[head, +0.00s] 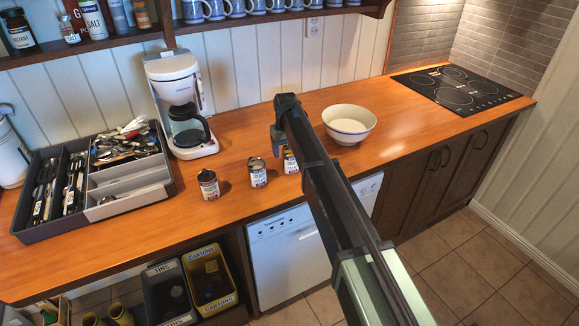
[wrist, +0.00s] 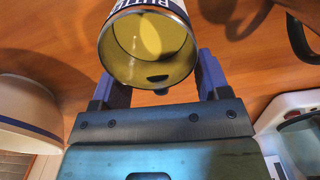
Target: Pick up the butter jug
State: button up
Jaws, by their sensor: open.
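The butter jug (wrist: 148,48) is a tin-like cylinder with a dark rim, a yellow inside and a label of which "BUTTE" can be read. In the wrist view its open end faces me, between and just beyond the two blue fingers of my gripper (wrist: 158,82). The fingers are apart, one on each side; I cannot tell whether either touches it. In the head view my gripper (head: 280,145) is low over the counter, and a labelled can (head: 290,161), apparently the jug, shows partly behind my arm.
Two similar cans (head: 257,172) (head: 208,184) stand to the left on the wooden counter. A white bowl (head: 349,136) stands close on the right. A coffee maker (head: 178,90) and a cutlery tray (head: 78,221) are left. The counter right of the bowl is clear up to the hob (head: 463,88).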

grip_shut()
jog(key=shift+r, duration=0.15)
dwell(0.4)
notch_tip(320, 180, up, 20)
jog(key=p, duration=2)
